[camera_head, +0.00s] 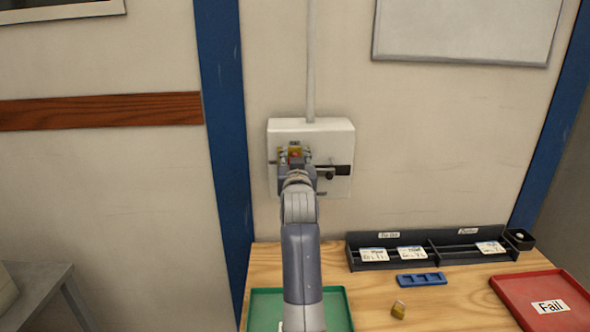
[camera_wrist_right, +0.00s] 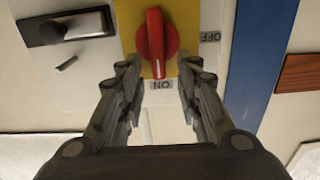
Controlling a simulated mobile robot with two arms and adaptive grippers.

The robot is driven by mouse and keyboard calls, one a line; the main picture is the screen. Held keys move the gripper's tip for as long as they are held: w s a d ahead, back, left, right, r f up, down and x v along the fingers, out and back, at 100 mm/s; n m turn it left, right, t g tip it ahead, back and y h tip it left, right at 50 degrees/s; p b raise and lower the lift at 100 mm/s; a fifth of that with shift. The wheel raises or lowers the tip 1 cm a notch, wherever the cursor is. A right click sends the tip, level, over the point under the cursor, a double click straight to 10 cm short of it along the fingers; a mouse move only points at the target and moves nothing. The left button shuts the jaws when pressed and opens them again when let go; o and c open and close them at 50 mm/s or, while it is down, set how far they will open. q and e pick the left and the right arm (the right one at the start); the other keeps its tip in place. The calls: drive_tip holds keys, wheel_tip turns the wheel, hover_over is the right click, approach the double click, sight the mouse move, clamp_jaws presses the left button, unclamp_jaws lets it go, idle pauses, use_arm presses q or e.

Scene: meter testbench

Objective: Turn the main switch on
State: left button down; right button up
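The main switch is a red rotary knob (camera_wrist_right: 156,40) on a yellow plate (camera_wrist_right: 184,18), fixed to a white wall box (camera_head: 336,136). In the right wrist view, the knob's long grip runs up and down the picture. Its white mark points at the ON label (camera_wrist_right: 161,85); the OFF label (camera_wrist_right: 210,36) is to the right. My right gripper (camera_wrist_right: 160,72) is open, with one finger on each side of the knob's lower end and visible gaps to it. In the head view my right gripper (camera_head: 297,160) is in front of the box and hides much of the switch. My left gripper is not in view.
A black handle plate (camera_wrist_right: 66,26) is on the box beside the switch. A wooden bench (camera_head: 448,306) below holds a green tray (camera_head: 267,302), a red Fail tray (camera_head: 545,293), a black card rack (camera_head: 432,240), a blue holder (camera_head: 421,279) and a padlock (camera_head: 398,309).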

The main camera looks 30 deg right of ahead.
wheel_tip(320, 180, up, 7)
drive_tip(key=shift+f, duration=0.1)
drive_tip(key=shift+f, duration=0.1)
idle(0.6)
